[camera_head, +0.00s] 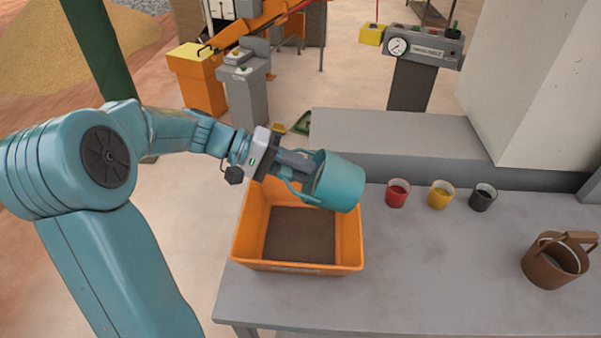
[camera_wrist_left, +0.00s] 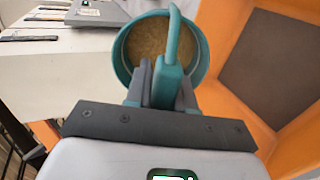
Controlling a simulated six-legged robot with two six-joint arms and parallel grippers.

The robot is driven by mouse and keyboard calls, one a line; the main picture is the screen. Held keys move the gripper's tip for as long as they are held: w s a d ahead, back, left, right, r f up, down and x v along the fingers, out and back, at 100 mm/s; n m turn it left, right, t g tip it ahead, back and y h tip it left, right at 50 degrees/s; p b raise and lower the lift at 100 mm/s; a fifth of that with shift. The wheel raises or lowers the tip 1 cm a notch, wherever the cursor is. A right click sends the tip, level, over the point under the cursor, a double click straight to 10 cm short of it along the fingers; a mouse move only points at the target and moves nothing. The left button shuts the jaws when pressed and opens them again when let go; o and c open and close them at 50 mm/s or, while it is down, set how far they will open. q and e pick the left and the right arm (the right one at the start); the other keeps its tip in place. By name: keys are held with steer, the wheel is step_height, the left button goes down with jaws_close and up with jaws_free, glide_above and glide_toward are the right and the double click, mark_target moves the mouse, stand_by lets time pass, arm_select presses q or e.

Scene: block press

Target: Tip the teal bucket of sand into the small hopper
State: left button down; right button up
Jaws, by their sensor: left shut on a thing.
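The teal bucket (camera_head: 343,184) hangs above the back right part of the small orange hopper (camera_head: 240,235). It looks tilted in the head view, its mouth towards my left gripper (camera_head: 303,170). That gripper is shut on the bucket's handle. In the left wrist view the teal bucket (camera_wrist_left: 203,72) shows tan sand (camera_wrist_left: 147,40) inside, and the fingers of my left gripper (camera_wrist_left: 165,82) close around the handle (camera_wrist_left: 173,38). The orange hopper (camera_wrist_left: 220,40) lies beside it, with a dark brown floor. No sand stream shows. My right gripper is not in view.
On the grey table (camera_head: 420,260) stand a red cup (camera_head: 397,195), a yellow cup (camera_head: 440,196), a dark cup (camera_head: 482,198) and a brown bucket (camera_head: 548,268). A grey ledge (camera_head: 400,135) runs behind the hopper. A gauge box (camera_head: 425,48) stands farther back. The table's front middle is clear.

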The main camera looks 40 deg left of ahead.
arm_select(q)
steer(key=shift+s+a+f+t+h+b, duration=0.4)
steer(key=shift+f+t+h+b, duration=0.3)
steer(key=shift+b, duration=1.25)
steer(key=shift+s+a+f+t+h+b, duration=0.4)
steer(key=shift+f+t+h+b, duration=0.35)
steer(key=shift+b, duration=1.2)
steer(key=shift+s+a+f+t+h+b, duration=0.4)
steer(key=shift+h+b, duration=0.45)
steer(key=shift+b, duration=1.1)
steer(key=shift+w+a, duration=0.1)
